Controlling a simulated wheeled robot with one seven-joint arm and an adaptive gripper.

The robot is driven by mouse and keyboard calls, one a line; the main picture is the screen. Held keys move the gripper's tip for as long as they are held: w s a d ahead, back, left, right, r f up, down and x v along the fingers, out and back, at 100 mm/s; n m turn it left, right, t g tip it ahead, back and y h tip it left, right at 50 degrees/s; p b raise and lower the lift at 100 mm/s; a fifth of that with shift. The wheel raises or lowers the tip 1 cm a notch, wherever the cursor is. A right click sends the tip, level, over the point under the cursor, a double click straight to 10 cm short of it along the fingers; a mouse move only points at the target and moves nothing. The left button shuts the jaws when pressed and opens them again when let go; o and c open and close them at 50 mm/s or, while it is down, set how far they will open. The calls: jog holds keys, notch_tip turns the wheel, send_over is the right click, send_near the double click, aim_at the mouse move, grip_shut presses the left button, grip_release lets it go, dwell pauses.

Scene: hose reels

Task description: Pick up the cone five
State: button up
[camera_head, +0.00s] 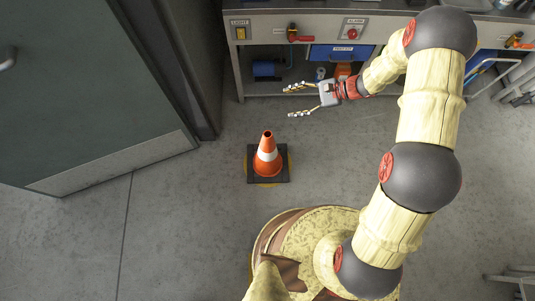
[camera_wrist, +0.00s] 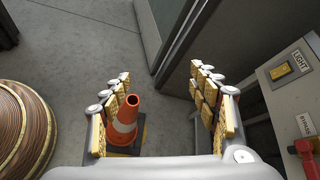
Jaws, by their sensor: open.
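An orange cone with a white band (camera_head: 267,156) stands upright on its dark square base on the floor, in front of my base. It also shows in the wrist view (camera_wrist: 126,116), behind and just right of the left-hand finger, with its base partly hidden by my gripper. My gripper (camera_head: 289,101) is open and empty. It is apart from the cone, above and right of it in the head view, near the workbench front. In the wrist view the two fingers (camera_wrist: 165,90) are spread wide. I see no number on the cone.
A workbench (camera_head: 270,27) with a light switch, a red alarm button and a blue drawer (camera_head: 335,53) runs along the top. A grey door (camera_head: 90,90) stands at the left. An orange object (camera_head: 343,71) sits under the bench. The floor around the cone is clear.

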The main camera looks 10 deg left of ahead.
notch_tip(320, 180, down, 13)
jog(key=a+m+t+y, duration=0.1)
jog(key=m+t+y, duration=0.1)
jog(key=m, duration=0.2)
jog(key=m+t, duration=0.2)
jog(key=m, duration=0.2)
send_near(272, 137)
jog(key=w+x, duration=0.1)
jog(key=x, duration=0.6)
jog(key=b+x, duration=0.1)
jog(key=x, duration=0.1)
jog(key=s+b+x, duration=0.1)
jog(key=x, duration=0.1)
jog(key=shift+w+a+f, duration=0.1)
jog(key=shift+a+f, duration=0.1)
jog(key=shift+a, duration=0.2)
jog(key=shift+w+a, duration=0.1)
jog(key=shift+a, duration=0.15)
jog(key=c, duration=1.5)
grip_shut()
